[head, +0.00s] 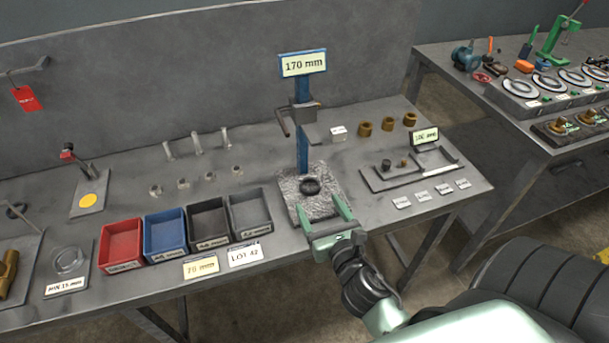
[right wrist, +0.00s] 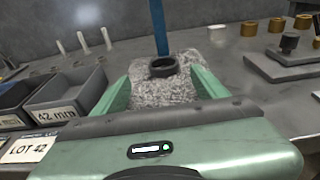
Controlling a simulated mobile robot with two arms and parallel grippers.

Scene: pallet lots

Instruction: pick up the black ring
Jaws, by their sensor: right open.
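The black ring (head: 311,186) lies on a rough grey block at the foot of the blue post. In the right wrist view the ring (right wrist: 163,67) sits ahead of my fingers, roughly between their lines, with its dark opening facing up. My right gripper (head: 324,211) is open and empty, its two green fingers over the front part of the block and pointing at the ring. The fingers (right wrist: 160,84) stand apart on either side in the right wrist view. Contact between fingers and ring is not visible. My left gripper is not in view.
The blue post (head: 302,140) with a 170 mm sign rises right behind the ring. A red bin (head: 121,242), a blue bin and two dark bins stand to the left. A shallow tray (head: 377,184) with small dark and brown parts lies to the right.

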